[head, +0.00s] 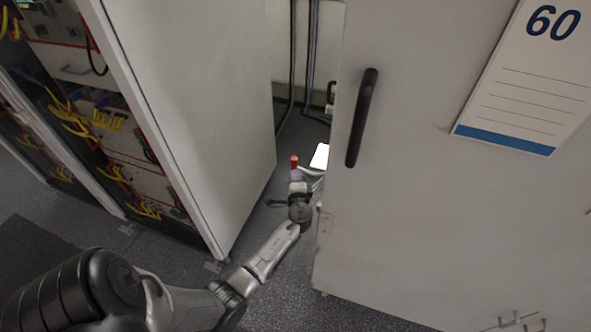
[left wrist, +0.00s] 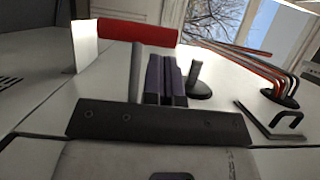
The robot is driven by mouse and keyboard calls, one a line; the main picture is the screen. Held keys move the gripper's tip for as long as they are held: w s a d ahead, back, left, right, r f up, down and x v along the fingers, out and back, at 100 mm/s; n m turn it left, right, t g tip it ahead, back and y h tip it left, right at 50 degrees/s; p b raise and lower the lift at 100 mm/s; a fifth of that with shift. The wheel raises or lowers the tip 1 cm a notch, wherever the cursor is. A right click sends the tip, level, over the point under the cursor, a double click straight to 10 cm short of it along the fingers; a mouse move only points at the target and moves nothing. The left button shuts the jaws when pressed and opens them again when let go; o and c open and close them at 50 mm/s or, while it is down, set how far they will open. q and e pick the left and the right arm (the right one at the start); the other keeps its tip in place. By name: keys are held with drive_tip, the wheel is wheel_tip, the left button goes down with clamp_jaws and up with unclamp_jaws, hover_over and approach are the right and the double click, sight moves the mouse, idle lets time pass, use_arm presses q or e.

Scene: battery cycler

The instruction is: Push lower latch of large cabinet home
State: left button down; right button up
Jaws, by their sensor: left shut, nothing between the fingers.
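The red-gripped latch (head: 294,162) shows beyond the left edge of the large cabinet (head: 420,200), the one marked 60. In the left wrist view, its red grip (left wrist: 137,33) lies across the top, with a grey bar running down from it. My left gripper (head: 297,175) is in the gap beside this cabinet, just below the red grip in the head view. Its dark purple fingers (left wrist: 166,82) are shut and empty, close to the red grip. I cannot tell whether they touch it. My right gripper is not in view.
A pale cabinet panel (head: 190,90) stands left of the gap, near racks with yellow cables (head: 100,120). A black handle (head: 361,118) sticks out of the large cabinet's front. The left wrist view shows a dark post (left wrist: 196,78) and bent cables (left wrist: 275,75) at right.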

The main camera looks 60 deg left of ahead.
sight(295, 165)
use_arm(q)
drive_tip(key=shift+x, duration=1.65)
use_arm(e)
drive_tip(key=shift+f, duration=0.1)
